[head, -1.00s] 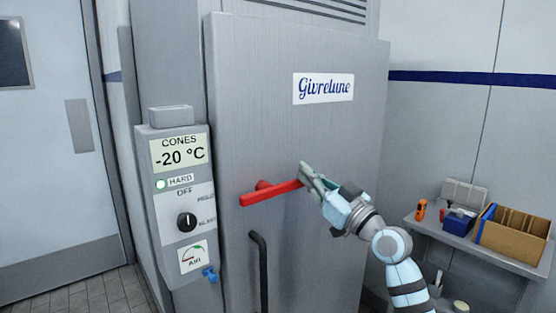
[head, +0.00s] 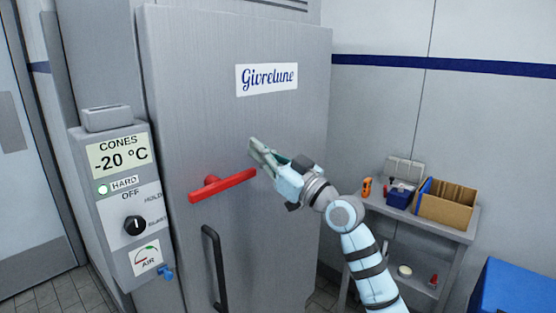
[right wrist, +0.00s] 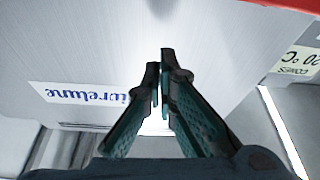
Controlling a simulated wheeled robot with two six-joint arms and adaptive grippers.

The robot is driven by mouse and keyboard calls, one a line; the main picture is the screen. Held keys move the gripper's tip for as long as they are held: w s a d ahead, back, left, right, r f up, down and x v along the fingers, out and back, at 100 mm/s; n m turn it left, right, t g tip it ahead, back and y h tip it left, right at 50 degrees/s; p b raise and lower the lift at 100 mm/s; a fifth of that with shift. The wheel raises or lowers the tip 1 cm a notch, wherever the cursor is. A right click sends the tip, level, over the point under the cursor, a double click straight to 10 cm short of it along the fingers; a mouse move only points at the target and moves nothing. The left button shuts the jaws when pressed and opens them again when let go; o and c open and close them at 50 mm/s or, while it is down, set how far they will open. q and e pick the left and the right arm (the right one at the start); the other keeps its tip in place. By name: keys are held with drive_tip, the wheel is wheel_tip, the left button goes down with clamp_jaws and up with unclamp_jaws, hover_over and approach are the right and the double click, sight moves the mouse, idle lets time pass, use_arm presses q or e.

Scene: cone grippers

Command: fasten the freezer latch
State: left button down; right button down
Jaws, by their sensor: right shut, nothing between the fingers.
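The freezer latch is a red bar (head: 222,187) on a short red pivot on the grey freezer door (head: 190,110). It lies near level, tilted with its right end higher. My right gripper (head: 255,147) is shut and empty, just above the latch's right end and apart from it in the head view. In the right wrist view the closed fingers (right wrist: 160,75) are in front of the door, and a red strip (right wrist: 285,5), likely the latch, shows at the top right edge. My left gripper is out of view.
A black door handle (head: 215,265) stands below the latch. A control box (head: 125,205) with a dial and a -20 °C display is left of the door. At right are a shelf (head: 455,232) with an open cardboard box (head: 447,205) and a blue chest (head: 515,290).

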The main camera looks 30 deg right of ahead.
drive_tip(key=v, duration=0.9)
drive_tip(key=shift+a+f+b, duration=0.25)
drive_tip(key=shift+b, duration=0.05)
drive_tip(key=shift+d, duration=0.1)
